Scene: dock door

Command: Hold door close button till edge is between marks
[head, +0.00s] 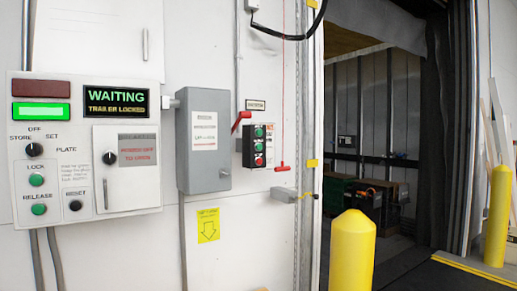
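A small door control station (259,145) on the white wall has two green buttons, the upper one (259,132) and the middle one (259,146), above a red button (259,161). Their labels are too small to read, so I cannot tell which one closes the door. Two yellow marks, an upper one (312,4) and a lower one (312,163), sit on the frame beside the doorway. The doorway is open onto a trailer interior (372,120), and no door edge is visible in it. Neither of my grippers is in view.
A control panel (78,218) at left has a display (115,101) reading "WAITING, TRAILER LOCKED" and a lit green lamp (41,113). A grey box (205,165) has a red lever (240,121) at its right. Yellow bollards (352,255) (497,215) flank the doorway.

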